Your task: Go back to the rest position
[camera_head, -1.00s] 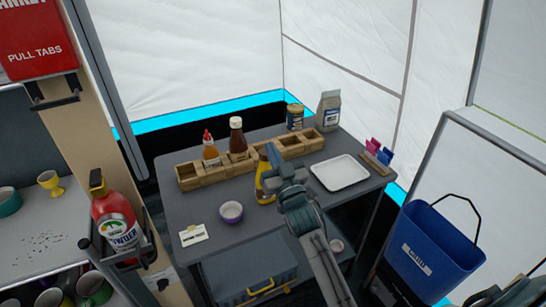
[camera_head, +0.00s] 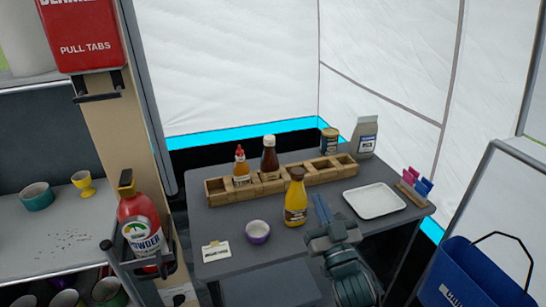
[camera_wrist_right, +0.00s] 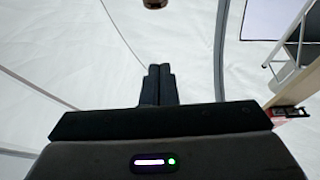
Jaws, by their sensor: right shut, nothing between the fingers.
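My right gripper (camera_head: 322,210) is over the front right part of the grey table (camera_head: 215,222), between the yellow bottle and the white tray. Its fingers are together with nothing between them, which the right wrist view (camera_wrist_right: 158,84) also shows. The yellow bottle (camera_head: 296,200) with a brown cap stands upright on the table, just left of the gripper and apart from it. My left gripper is in neither view.
A wooden rack (camera_head: 218,193) holds a red-capped bottle (camera_head: 241,168) and a dark sauce bottle (camera_head: 270,158). A purple bowl (camera_head: 258,232), a white tray (camera_head: 375,201) and a card (camera_head: 215,251) lie on the table. A blue bucket (camera_head: 475,275) is at the right; a red extinguisher (camera_head: 140,222) is left.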

